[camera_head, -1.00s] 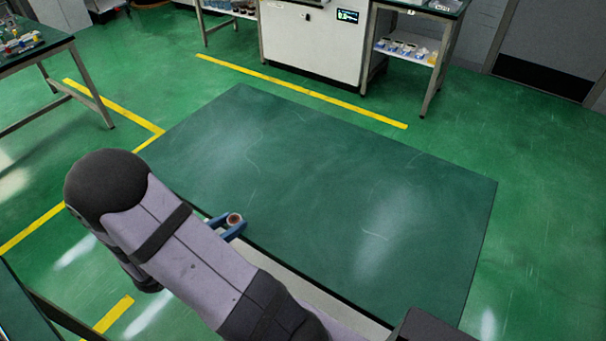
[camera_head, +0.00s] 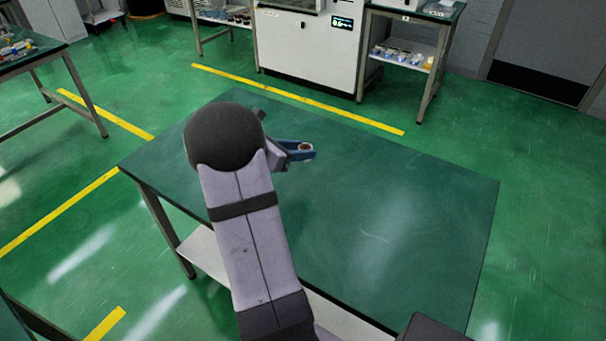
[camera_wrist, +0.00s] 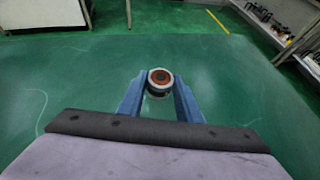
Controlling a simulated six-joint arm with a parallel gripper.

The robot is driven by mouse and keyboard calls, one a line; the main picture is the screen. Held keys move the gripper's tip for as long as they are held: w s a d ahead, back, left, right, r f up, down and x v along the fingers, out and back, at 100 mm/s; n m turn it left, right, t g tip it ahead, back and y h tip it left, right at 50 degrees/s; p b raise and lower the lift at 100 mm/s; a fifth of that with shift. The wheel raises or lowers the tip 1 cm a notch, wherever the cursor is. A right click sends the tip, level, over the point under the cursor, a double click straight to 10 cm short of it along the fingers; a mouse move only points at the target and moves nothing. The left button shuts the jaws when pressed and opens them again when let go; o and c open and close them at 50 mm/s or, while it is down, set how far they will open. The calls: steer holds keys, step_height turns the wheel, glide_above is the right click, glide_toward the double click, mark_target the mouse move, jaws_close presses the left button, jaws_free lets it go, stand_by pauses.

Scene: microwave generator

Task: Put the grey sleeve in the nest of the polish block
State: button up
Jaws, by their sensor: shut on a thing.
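My gripper (camera_head: 303,151) has blue fingers and is over the back middle of the green table. It is shut on a small round part, which I take for the grey sleeve (camera_wrist: 159,75). The sleeve has a pale grey rim and a reddish-brown inside with a dark centre. In the wrist view it sits upright between the fingertips of my gripper (camera_wrist: 160,88). Its height above the table is hard to tell. I cannot make out the polish block or its nest in either view.
The green table (camera_head: 400,230) is bare where it shows; my arm hides part of its left side. A white machine (camera_head: 308,45) stands behind, across a yellow floor line. A side table (camera_head: 30,50) with small items is at the far left, and a shelf (camera_head: 405,55) at the back right.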

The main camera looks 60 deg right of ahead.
mark_target(279, 175)
steer(key=w+n+t, duration=0.5)
steer(key=w+t, duration=0.1)
steer(key=w, duration=0.1)
steer(key=shift+w+r+n, duration=0.3)
steer(key=shift+w, duration=0.05)
steer(key=shift+f, duration=5)
steer(key=shift+f+b, duration=0.25)
steer(key=shift+b, duration=0.15)
steer(key=o, duration=1.1)
steer(key=shift+r, duration=0.1)
steer(key=shift+r, duration=0.1)
